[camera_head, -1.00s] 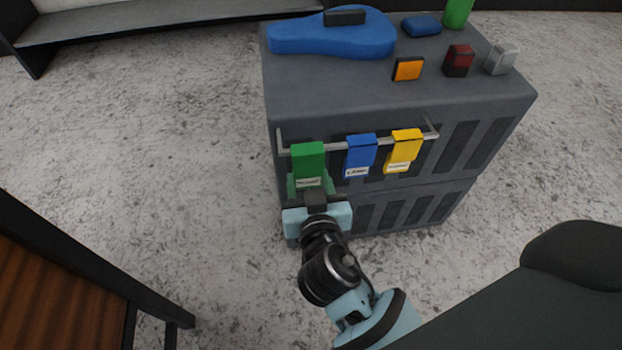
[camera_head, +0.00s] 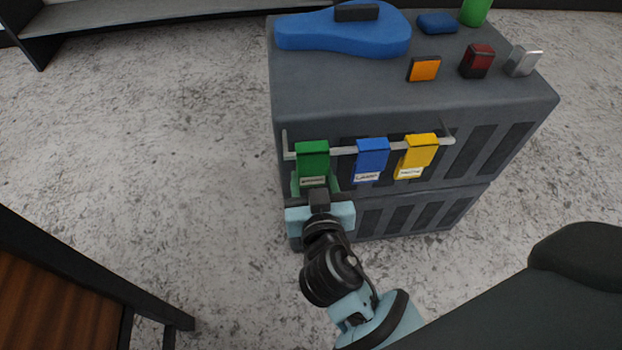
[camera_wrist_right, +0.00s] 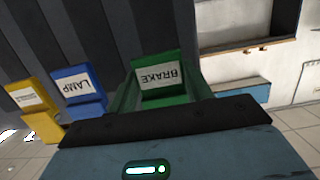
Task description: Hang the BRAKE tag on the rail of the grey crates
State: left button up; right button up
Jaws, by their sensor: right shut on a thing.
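The green BRAKE tag (camera_head: 312,160) is at the left end of the rail (camera_head: 341,149) on the front of the grey crates (camera_head: 400,105). Its folded top lies over the rail in the head view; whether it bears on the bar is hard to tell. My right gripper (camera_head: 316,187) is shut on its lower part from the front. The wrist view shows the tag (camera_wrist_right: 162,82) between my green fingers, its label upside down there. A blue LAMP tag (camera_head: 372,158) and a yellow tag (camera_head: 417,155) hang to its right. My left gripper is not in view.
On the crate top lie a blue guitar-shaped case (camera_head: 345,35), an orange block (camera_head: 424,68), a red-black block (camera_head: 477,61) and a light grey block (camera_head: 522,60). A brown slatted bench (camera_head: 50,290) stands at the lower left. The floor left of the crates is clear.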

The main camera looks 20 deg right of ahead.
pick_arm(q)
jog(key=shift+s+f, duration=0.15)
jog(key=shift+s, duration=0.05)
pick_arm(e)
jog(key=shift+f, duration=0.15)
jog(key=o, duration=1)
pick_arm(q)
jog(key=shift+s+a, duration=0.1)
